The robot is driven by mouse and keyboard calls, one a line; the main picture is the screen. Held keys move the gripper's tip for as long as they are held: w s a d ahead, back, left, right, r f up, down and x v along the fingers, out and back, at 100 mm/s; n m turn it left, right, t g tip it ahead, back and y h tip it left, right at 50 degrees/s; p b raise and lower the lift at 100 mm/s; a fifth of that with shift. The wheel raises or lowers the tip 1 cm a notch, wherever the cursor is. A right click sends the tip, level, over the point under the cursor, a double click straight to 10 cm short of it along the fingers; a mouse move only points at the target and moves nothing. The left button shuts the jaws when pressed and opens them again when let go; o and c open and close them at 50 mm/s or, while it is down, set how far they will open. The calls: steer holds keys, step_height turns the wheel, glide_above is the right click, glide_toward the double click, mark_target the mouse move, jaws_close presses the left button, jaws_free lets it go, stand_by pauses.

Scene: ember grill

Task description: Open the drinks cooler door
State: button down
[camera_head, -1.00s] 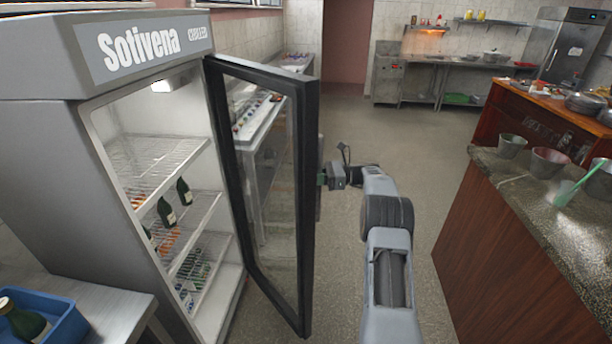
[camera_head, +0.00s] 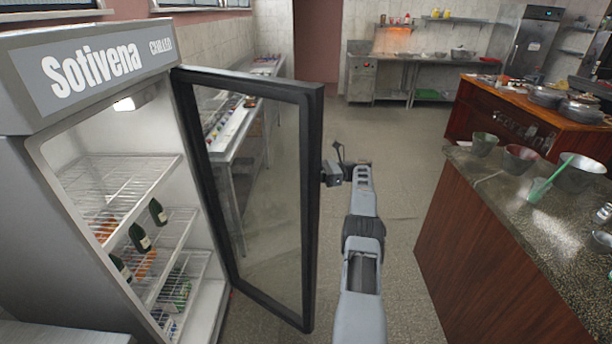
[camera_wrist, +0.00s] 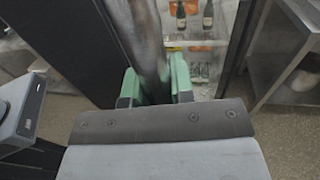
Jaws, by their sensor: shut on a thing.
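The drinks cooler (camera_head: 20,200) stands at the left in the head view, with a "Sotivena" sign on top. Its glass door (camera_head: 316,200) has a black frame, is hinged near the sign's right end and stands wide open. Bottles and other items on the cooler's wire shelves (camera_head: 120,168) show. In the wrist view, the green fingers of my gripper (camera_wrist: 158,88) are shut on the door's metal bar handle (camera_wrist: 147,40). In the head view the fingertips are mostly hidden at the door's outer edge, beside my wrist.
A counter (camera_head: 500,220) with bowls (camera_head: 520,158) stands at the right. Open floor (camera_head: 400,125) lies between it and the door. A steel side table (camera_head: 235,140) shows behind the door glass. Stoves and a steel fridge (camera_head: 530,40) stand at the back.

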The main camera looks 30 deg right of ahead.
steer(key=shift+s+d+f, duration=0.1)
steer(key=shift+d, duration=0.15)
